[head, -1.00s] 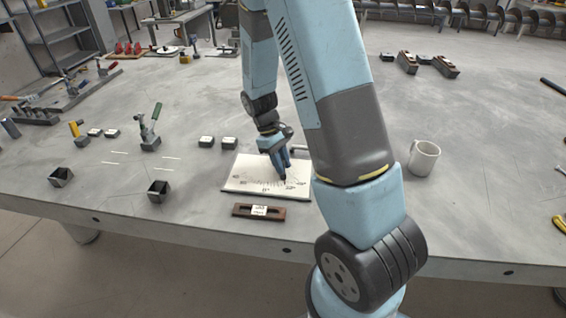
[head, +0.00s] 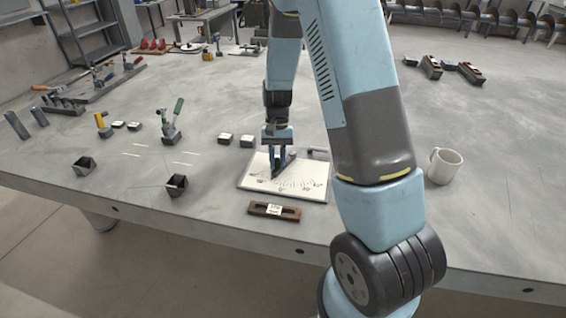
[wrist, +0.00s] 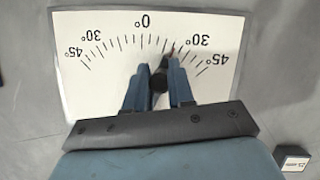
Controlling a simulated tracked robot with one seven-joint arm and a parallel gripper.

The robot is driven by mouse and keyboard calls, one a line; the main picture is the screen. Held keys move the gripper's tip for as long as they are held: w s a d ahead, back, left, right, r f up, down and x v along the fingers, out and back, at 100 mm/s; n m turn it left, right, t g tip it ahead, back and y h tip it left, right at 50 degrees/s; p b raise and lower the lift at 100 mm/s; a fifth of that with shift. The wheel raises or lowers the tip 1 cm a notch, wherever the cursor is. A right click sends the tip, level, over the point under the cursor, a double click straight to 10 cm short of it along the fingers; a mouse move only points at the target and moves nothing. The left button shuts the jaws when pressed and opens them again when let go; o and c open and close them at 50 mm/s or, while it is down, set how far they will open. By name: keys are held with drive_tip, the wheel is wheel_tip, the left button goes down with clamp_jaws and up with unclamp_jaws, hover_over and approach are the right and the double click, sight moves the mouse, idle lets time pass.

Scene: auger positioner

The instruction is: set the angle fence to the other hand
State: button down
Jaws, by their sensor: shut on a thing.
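A white angle board (head: 312,192) with a printed scale lies near the bench's front edge. It also fills much of the wrist view (wrist: 85,30), with the 0 mark at top middle and 30 and 45 marks on both sides. My gripper (head: 277,172) is down over the board; in the wrist view its two blue fingers (wrist: 158,88) are shut on the dark angle fence (wrist: 161,72). The fence's narrow tip points between 0 and the 30 mark on the wrist view's right side. Much of the fence is hidden by the fingers.
A brown slotted block (head: 262,208) with a label lies just in front of the board. Small labelled blocks (head: 247,141) sit behind its left side. A white mug (head: 444,166) stands to the right. Open dark bins (head: 177,186) and a green-handled clamp (head: 172,130) are left.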

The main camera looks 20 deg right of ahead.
drive_tip(key=shift+w+a+m+y, duration=0.35)
drive_tip(key=shift+w+m, duration=0.15)
drive_tip(key=shift+m, duration=0.4)
drive_tip(key=c, duration=1)
unclamp_jaws()
drive_tip(key=shift+w, duration=0.1)
drive_tip(key=v, duration=1.3)
drive_tip(key=shift+r, duration=0.4)
